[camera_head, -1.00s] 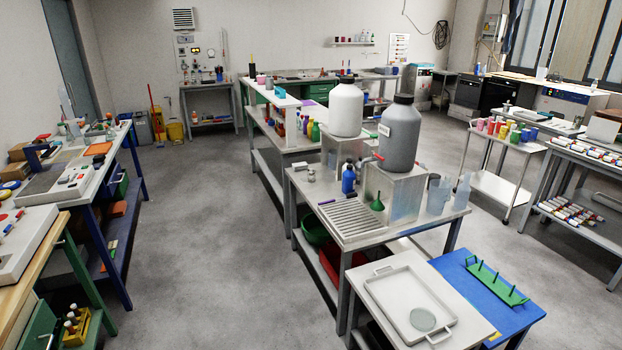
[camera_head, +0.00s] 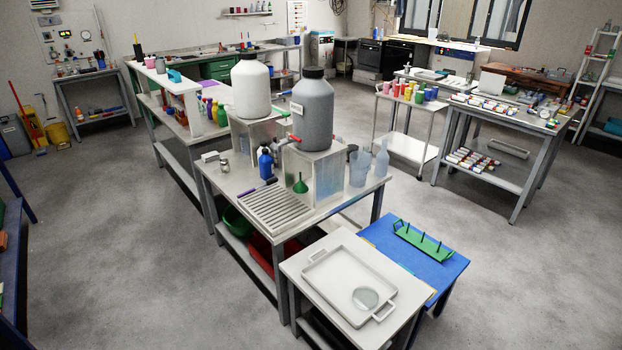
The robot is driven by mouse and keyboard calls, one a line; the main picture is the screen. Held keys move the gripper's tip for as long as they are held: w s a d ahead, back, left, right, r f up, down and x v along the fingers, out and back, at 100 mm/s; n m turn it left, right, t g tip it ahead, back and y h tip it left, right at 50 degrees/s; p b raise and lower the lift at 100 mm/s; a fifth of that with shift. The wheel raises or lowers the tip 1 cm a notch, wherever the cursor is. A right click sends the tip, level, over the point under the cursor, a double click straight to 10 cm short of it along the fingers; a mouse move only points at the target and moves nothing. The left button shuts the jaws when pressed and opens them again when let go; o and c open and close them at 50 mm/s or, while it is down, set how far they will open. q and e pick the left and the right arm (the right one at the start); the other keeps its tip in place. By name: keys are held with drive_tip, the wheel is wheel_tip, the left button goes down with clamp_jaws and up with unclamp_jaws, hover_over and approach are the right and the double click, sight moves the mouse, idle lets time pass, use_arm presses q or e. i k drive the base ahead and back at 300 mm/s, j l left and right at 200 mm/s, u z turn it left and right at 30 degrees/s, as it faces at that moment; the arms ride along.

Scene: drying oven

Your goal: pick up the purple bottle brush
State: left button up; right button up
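A thin purple item (camera_head: 246,192), which looks like the bottle brush, lies on the grey metal table (camera_head: 225,187) at the back left edge of the ribbed draining rack (camera_head: 275,211). A dark end seems to reach right toward the blue bottle (camera_head: 265,163). It is too small to make out bristles. Neither of my grippers is in view.
A green funnel (camera_head: 300,184) and a large grey jug (camera_head: 312,108) on a metal stand are behind the rack. A white tray (camera_head: 320,284) with a glass dish is on the low front table. Open floor (camera_head: 120,240) lies to the left.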

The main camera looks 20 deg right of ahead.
sight(271, 181)
drive_tip(key=i+z, duration=0.25)
drive_tip(key=i+j+z, duration=0.15)
drive_tip(key=i+j, duration=0.9)
drive_tip(key=i, duration=0.45)
drive_tip(key=i+j+z, duration=0.2)
drive_tip(key=i+j, duration=1.05)
drive_tip(key=i, duration=0.15)
